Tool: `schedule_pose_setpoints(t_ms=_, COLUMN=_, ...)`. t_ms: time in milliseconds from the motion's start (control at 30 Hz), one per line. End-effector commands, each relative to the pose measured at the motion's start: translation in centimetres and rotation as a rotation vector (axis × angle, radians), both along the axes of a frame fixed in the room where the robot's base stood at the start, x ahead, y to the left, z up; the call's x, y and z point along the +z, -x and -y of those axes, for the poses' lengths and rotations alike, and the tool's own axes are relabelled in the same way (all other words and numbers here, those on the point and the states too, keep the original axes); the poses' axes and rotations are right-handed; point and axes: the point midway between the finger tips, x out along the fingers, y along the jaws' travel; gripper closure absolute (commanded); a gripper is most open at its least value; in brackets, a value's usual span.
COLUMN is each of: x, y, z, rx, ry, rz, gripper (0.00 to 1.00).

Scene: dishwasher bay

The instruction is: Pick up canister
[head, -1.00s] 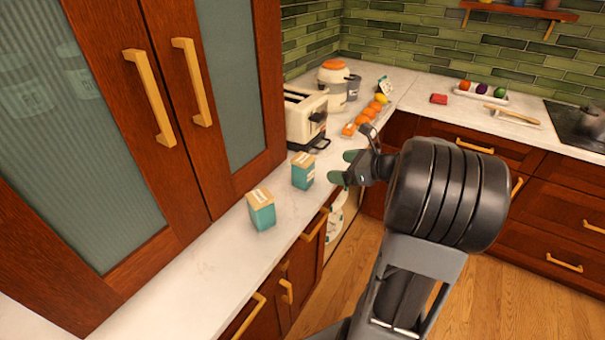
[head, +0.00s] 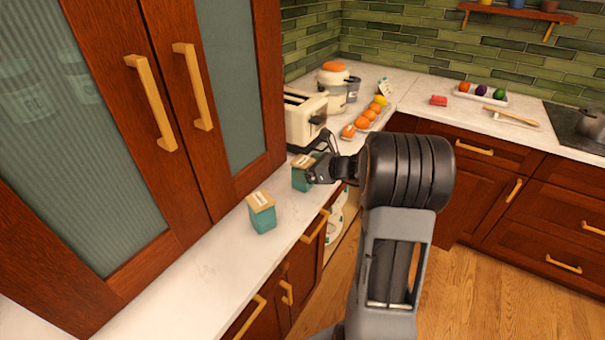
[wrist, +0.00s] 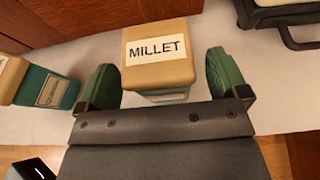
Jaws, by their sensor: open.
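A canister (wrist: 158,66) with a tan lid labelled MILLET and a teal body stands upright on the counter. In the wrist view it sits between the two green fingertips of my gripper (wrist: 163,82), which is open, with a small gap on either side. In the head view the same canister (head: 301,176) is partly hidden by my gripper (head: 312,172). A second canister (head: 262,213) with a tan lid and teal body stands nearer on the counter; it also shows at the left of the wrist view (wrist: 45,88), its lid label partly cut off.
A cream toaster (head: 303,118) stands just behind the millet canister. Tall wooden cabinet doors (head: 110,130) rise at the left. Several orange fruits (head: 362,123) sit farther back. The near counter (head: 190,285) is clear.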

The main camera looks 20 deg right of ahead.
Motion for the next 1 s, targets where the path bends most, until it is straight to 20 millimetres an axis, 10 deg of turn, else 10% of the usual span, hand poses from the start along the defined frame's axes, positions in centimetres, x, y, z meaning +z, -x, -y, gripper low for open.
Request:
schedule_pose_setpoints(t_ms=467, x=-0.8, y=-1.7, z=-1.1, rx=0.000, ry=0.001, rz=0.001, gripper=0.07)
schedule_pose_setpoints(t_ms=1000, x=-0.8, y=-1.7, z=-1.1, rx=0.000, ry=0.000, rz=0.000, gripper=0.57)
